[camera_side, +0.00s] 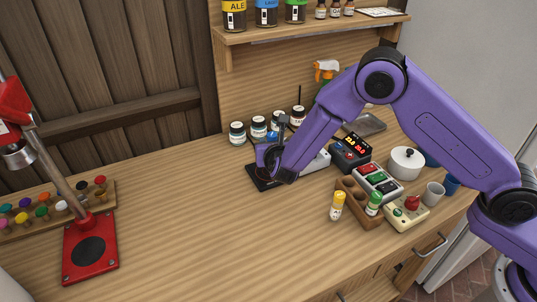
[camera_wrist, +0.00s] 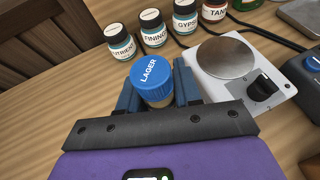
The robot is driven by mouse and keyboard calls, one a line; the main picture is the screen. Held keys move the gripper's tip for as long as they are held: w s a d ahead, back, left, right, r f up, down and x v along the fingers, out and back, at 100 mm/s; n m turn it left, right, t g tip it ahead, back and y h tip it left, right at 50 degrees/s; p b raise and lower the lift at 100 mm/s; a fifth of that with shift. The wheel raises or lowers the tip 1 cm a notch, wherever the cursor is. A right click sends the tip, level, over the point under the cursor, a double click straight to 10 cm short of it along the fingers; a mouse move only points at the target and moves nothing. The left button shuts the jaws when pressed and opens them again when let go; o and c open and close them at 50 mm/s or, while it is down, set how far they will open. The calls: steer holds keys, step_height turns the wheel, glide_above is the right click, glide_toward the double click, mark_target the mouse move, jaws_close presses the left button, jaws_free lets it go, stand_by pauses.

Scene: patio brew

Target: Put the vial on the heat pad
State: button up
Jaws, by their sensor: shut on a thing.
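My gripper (camera_wrist: 158,88) is shut on a vial with a blue cap marked LAGER (camera_wrist: 151,70), with one blue finger on each side. The cap faces the wrist camera; the vial's lower end is hidden. The heat pad appears to be the white unit (camera_wrist: 208,50) with a round metal plate and black knob, just right of the vial in the wrist view. Its plate (camera_wrist: 225,57) is bare. In the side view my gripper (camera_side: 272,160) is left of this white unit (camera_side: 319,161), and the vial cannot be made out there.
Several labelled jars (camera_side: 258,128) stand behind my gripper.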

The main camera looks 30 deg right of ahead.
steer(key=shift+w+a+f, duration=0.1)
steer(key=shift+w+f, duration=0.2)
steer(key=shift+f, duration=0.1)
steer(key=shift+w+f, duration=0.1)
steer(key=shift+f, duration=1.5)
steer(key=shift+f, duration=0.1)
steer(key=o, duration=1)
steer(key=v, duration=1.2)
